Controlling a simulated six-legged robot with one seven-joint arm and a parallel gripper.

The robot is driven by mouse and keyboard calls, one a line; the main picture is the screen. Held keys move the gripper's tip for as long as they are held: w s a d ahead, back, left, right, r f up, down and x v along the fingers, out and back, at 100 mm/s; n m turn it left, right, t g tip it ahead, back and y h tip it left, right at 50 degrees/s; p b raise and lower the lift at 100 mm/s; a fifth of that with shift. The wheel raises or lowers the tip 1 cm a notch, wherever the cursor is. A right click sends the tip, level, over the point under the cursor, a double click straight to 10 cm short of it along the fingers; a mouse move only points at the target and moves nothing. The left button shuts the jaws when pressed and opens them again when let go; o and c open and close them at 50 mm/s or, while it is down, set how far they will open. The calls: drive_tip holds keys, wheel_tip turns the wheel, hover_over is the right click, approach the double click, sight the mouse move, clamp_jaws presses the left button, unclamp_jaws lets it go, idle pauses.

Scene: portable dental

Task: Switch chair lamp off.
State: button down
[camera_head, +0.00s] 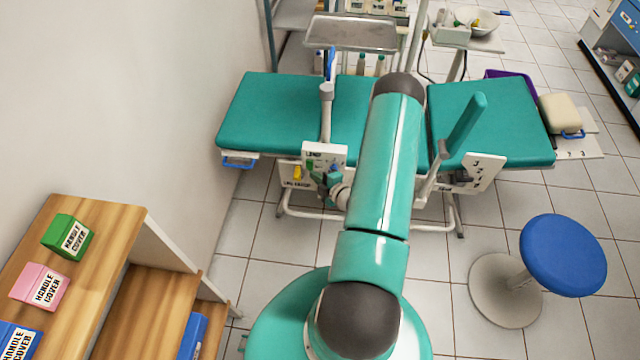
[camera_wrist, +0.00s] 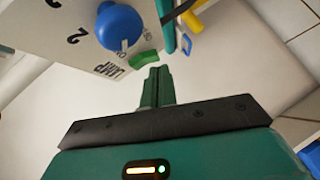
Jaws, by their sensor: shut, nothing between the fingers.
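The teal dental chair (camera_head: 275,112) stands ahead, with a white control panel (camera_head: 338,155) on its near side. In the wrist view the panel (camera_wrist: 60,30) fills the upper left, tilted, with printed numbers. It carries a round blue knob (camera_wrist: 120,27) and a small green switch (camera_wrist: 143,58). My gripper (camera_wrist: 155,72) is shut and empty, its fingertips just below the green switch in the picture. I cannot tell whether they touch it. In the head view my arm reaches over to the panel and hides part of the chair. I cannot make out a lit lamp.
A yellow part (camera_wrist: 192,20) and a blue hook (camera_wrist: 185,44) lie right of the switch. A blue stool (camera_head: 562,255) stands at right. A wooden shelf (camera_head: 100,215) with handle-cover boxes stands at left. A metal tray (camera_head: 350,32) is behind the chair.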

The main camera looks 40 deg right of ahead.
drive_tip(key=shift+w+d+f, duration=0.25)
drive_tip(key=shift+w+d, duration=0.05)
drive_tip(key=shift+d, duration=0.05)
drive_tip(key=shift+w+d+f+n+t, duration=0.3)
drive_tip(key=shift+d+n+t, duration=0.1)
drive_tip(key=shift+t, duration=0.1)
drive_tip(key=shift+s+a, duration=0.15)
drive_tip(key=shift+a, duration=0.1)
